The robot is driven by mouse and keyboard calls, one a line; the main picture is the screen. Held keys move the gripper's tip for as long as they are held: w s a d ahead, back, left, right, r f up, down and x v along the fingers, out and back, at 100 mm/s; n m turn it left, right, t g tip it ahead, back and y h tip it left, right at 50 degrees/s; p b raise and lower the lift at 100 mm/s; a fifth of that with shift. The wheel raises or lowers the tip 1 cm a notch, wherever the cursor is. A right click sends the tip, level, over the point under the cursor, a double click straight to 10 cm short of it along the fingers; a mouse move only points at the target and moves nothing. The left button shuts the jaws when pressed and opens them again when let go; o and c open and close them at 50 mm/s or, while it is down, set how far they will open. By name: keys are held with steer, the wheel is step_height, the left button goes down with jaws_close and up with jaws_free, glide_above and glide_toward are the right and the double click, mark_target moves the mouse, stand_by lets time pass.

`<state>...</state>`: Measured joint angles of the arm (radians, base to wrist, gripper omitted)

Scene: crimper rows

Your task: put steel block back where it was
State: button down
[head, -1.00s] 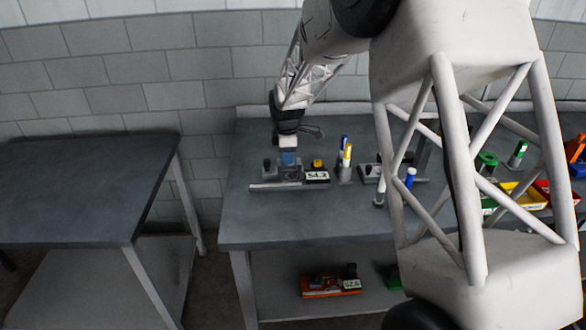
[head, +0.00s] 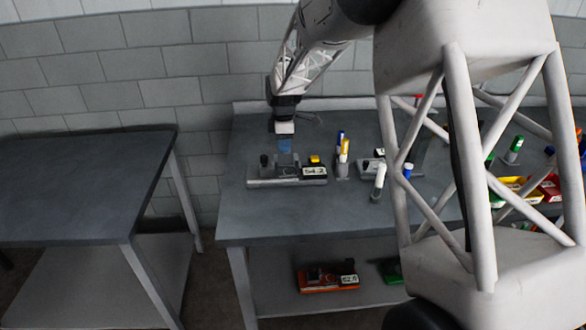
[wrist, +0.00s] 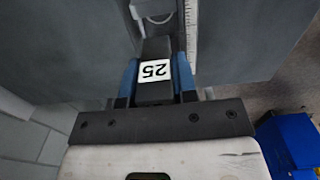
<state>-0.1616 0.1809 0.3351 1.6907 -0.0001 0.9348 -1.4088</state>
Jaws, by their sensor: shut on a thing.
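My gripper (head: 285,146) has blue fingers and is over the left part of a grey fixture (head: 262,182) on the far bench. In the wrist view my gripper (wrist: 157,78) is shut on a dark steel block (wrist: 155,92) with a white "25" label, upside down in the picture. The block is hard to make out in the head view. The fixture has a dark knob (head: 265,161) at its left, and a yellow part (head: 314,160) and a white label (head: 314,171) at its right. Whether the block touches the fixture cannot be told.
Marker-like upright items (head: 344,152) and a white cylinder (head: 379,181) stand right of the fixture. Yellow (head: 512,187) and red bins lie farther right. An orange-red device (head: 327,279) is on the lower shelf. The left bench (head: 80,185) is bare.

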steer(key=shift+s, duration=0.1)
steer(key=s+d+f, duration=0.1)
steer(key=s+d, duration=0.2)
steer(key=s, duration=0.7)
steer(key=s+d+f, duration=0.2)
steer(key=s+d, duration=0.1)
steer(key=s, duration=0.8)
steer(key=s+d+f, duration=0.1)
steer(key=s+d, duration=0.1)
steer(key=s, duration=0.8)
steer(key=shift+s+d+f, duration=0.15)
steer(key=shift+d+f, duration=0.2)
steer(key=shift+d, duration=0.05)
glide_above(312, 206)
steer(key=shift+f, duration=0.75)
steer(key=shift+f, duration=1.75)
steer(key=shift+f, duration=0.15)
